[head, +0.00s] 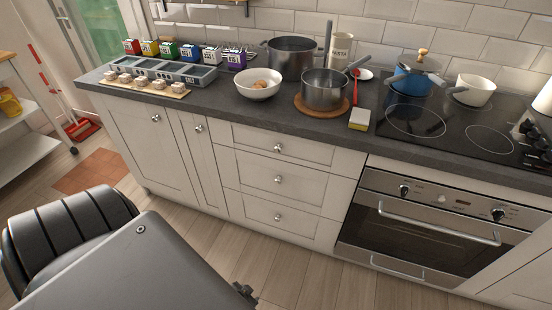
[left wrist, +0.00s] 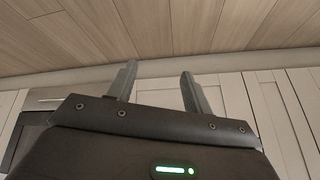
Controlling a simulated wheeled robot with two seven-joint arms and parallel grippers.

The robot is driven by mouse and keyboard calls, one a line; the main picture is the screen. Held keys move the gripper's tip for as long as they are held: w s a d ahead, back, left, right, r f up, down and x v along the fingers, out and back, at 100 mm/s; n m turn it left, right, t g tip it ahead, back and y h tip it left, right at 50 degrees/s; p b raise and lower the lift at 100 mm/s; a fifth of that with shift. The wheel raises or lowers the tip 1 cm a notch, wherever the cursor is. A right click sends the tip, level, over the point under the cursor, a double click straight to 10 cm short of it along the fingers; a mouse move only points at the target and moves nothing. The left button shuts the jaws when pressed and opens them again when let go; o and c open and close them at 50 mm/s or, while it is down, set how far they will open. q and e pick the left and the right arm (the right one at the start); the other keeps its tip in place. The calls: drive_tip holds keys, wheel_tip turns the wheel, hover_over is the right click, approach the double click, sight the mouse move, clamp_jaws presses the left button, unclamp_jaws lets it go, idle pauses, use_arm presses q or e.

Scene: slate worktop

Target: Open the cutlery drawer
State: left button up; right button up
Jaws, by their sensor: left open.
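A stack of three cream drawers is in the middle of the head view: a top drawer (head: 250,139), a middle drawer (head: 250,170) and a bottom drawer (head: 250,205). All are closed, each with a round metal knob, such as the top knob (head: 278,148). No label shows which holds cutlery. My left gripper (left wrist: 158,70) is open and empty in the left wrist view, its two fingers apart in front of floor and pale cabinet fronts. In the head view my left arm fills the lower left and its fingers are not clearly seen. My right gripper is not in view.
An oven (head: 430,225) with a bar handle stands right of the drawers. Cupboard doors (head: 150,150) are to their left. The worktop (head: 235,108) above holds a bowl (head: 258,91), pots and a sponge (head: 359,119). The wooden floor (head: 285,268) before the drawers is clear.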

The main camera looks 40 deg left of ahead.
use_arm(q)
drive_tip(key=w+a+r+n+t+b, duration=0.1)
drive_tip(key=w+a+r+t, duration=0.2)
drive_tip(key=w+r, duration=0.5)
drive_tip(key=n+t+y+b, duration=0.5)
drive_tip(key=n+t+b, duration=0.1)
drive_tip(key=t, duration=0.2)
approach(277, 152)
drive_tip(key=x, duration=0.8)
drive_tip(key=shift+a+p, duration=0.1)
drive_tip(key=shift+p, duration=0.2)
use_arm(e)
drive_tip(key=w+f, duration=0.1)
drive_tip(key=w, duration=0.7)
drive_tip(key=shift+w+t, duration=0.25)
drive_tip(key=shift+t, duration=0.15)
use_arm(q)
clamp_jaws()
